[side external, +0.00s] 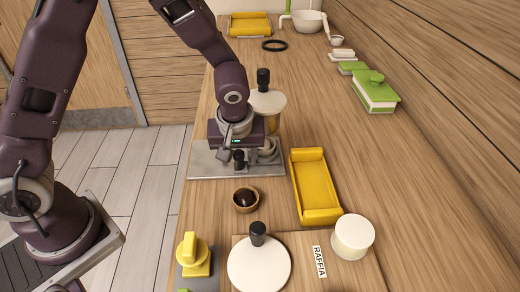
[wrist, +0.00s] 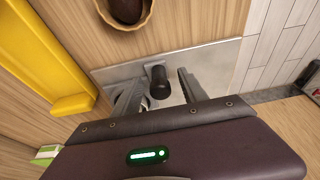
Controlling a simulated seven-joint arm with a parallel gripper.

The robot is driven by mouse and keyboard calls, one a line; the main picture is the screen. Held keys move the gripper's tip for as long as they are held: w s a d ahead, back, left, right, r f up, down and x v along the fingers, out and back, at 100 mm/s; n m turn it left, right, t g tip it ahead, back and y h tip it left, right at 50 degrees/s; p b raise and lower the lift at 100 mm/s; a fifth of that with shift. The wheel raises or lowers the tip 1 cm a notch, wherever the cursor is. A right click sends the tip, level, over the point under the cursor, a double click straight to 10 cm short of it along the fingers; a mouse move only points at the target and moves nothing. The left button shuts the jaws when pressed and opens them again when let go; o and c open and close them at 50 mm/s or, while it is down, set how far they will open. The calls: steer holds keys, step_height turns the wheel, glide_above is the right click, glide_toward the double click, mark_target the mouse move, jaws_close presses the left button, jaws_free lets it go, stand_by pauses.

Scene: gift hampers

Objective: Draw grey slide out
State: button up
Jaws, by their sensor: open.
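A flat grey metal plate (side external: 208,163) lies on the wooden counter below my gripper (side external: 240,150); it also shows in the wrist view (wrist: 218,60). I take it to be the grey slide or its base; I cannot tell which. A black knob (wrist: 158,84) stands up from it, and it also shows in the side view (side external: 239,160). In the wrist view my gripper (wrist: 161,82) is open, with one finger on each side of the knob. The fingers look apart from the knob. My gripper's body hides part of the plate.
A bowl with a dark ball (side external: 245,199) and a yellow tray (side external: 318,188) stand close to the plate. A pale black-knobbed lid (side external: 267,102) is just behind my gripper. Another knobbed disc (side external: 259,265), a white pot (side external: 352,238) and a yellow piece (side external: 193,260) are at the front.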

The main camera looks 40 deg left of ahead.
steer(key=c, duration=1)
steer(key=shift+s+a, duration=3.75)
steer(key=shift+a, duration=0.05)
steer(key=o, duration=1)
step_height(320, 180, up, 7)
